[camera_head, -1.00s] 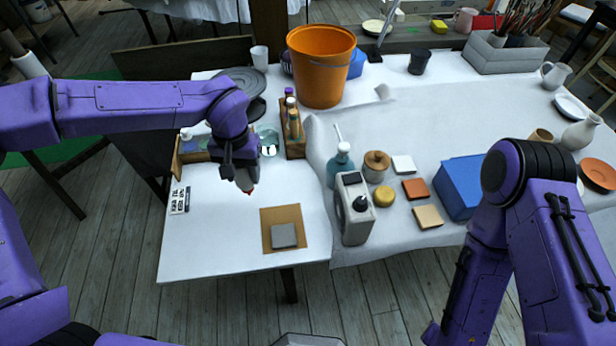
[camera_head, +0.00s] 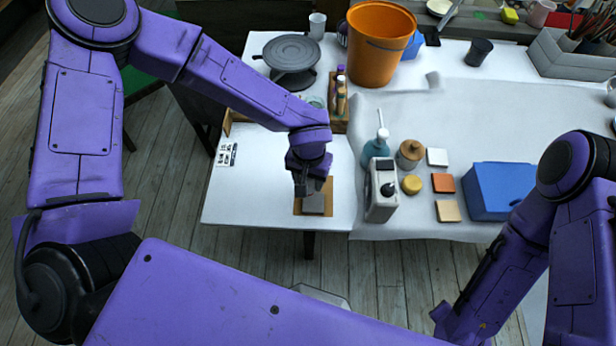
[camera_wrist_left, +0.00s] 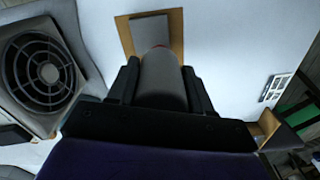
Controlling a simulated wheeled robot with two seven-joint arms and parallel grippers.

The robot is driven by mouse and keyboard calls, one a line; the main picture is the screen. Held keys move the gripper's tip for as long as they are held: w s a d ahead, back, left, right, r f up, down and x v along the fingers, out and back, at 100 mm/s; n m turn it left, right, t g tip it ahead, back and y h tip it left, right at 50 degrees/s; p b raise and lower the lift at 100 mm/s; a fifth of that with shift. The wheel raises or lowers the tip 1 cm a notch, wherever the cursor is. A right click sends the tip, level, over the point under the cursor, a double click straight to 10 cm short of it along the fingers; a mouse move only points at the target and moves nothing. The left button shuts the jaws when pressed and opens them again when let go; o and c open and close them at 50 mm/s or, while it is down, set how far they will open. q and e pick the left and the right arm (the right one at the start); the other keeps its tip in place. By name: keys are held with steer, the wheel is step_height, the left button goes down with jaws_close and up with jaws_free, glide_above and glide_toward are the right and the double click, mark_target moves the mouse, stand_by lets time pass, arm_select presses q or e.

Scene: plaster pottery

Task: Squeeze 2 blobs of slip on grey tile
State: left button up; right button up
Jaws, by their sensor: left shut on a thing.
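The grey tile (camera_head: 314,206) lies on a brown board (camera_head: 298,207) near the front edge of the white table. In the left wrist view the tile (camera_wrist_left: 150,30) looks plain grey where it shows; the held bottle hides its near part. My left gripper (camera_head: 312,184) is over the tile, shut on a grey slip bottle (camera_wrist_left: 163,82). The bottle is mostly hidden by the gripper in the head view. My right gripper is not in view.
A wooden rack of bottles (camera_head: 339,117) is behind my left gripper.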

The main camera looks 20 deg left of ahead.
arm_select(q)
steer(key=shift+w+f, duration=0.1)
steer(key=shift+p, duration=0.7)
stand_by(0.4)
steer(key=c, duration=0.5)
stand_by(0.6)
steer(key=o, duration=0.5)
